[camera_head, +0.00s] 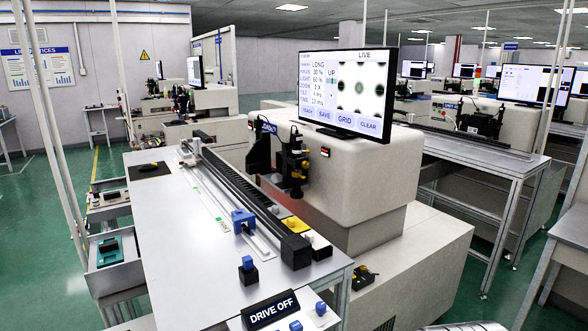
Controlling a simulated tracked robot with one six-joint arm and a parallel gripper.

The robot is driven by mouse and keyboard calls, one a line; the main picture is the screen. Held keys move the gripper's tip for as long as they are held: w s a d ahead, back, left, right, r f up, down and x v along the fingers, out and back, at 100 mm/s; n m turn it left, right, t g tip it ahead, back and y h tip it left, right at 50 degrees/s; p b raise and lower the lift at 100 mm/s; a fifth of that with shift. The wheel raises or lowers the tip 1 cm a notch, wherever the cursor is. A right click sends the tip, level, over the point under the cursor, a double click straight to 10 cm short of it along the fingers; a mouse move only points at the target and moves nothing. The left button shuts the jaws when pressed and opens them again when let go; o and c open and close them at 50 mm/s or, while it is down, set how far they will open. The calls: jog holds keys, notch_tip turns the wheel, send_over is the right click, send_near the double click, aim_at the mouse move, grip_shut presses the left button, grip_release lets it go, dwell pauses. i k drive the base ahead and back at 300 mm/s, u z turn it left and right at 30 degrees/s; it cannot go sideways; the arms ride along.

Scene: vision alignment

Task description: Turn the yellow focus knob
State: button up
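A black camera and lens column (293,165) hangs on the front of the beige machine housing (370,175). Small yellow parts show on this column, too small to tell which is a knob. A yellow block (295,224) with a dark top piece sits on the bench beside the long black rail, below the column. The monitor (345,92) on the housing reads LIVE and shows several blurred dark spots beside a settings list. I see no fingers of my gripper in this view.
A long white bench (185,255) carries the black rail (240,190), a blue clamp (243,221), a blue-topped black block (248,270) and a DRIVE OFF sign (271,310). Drawers stand open at its left. Green floor (40,240) is open at left. Other workstations fill the right.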

aim_at(305, 164)
jog(key=z, duration=0.25)
jog(key=k, duration=0.65)
jog(key=z, duration=0.55)
jog(key=k, duration=0.7)
jog(key=z, duration=0.2)
jog(key=i, duration=1.7)
jog(key=u, duration=1.05)
jog(key=i, duration=0.5)
jog(key=u, duration=0.35)
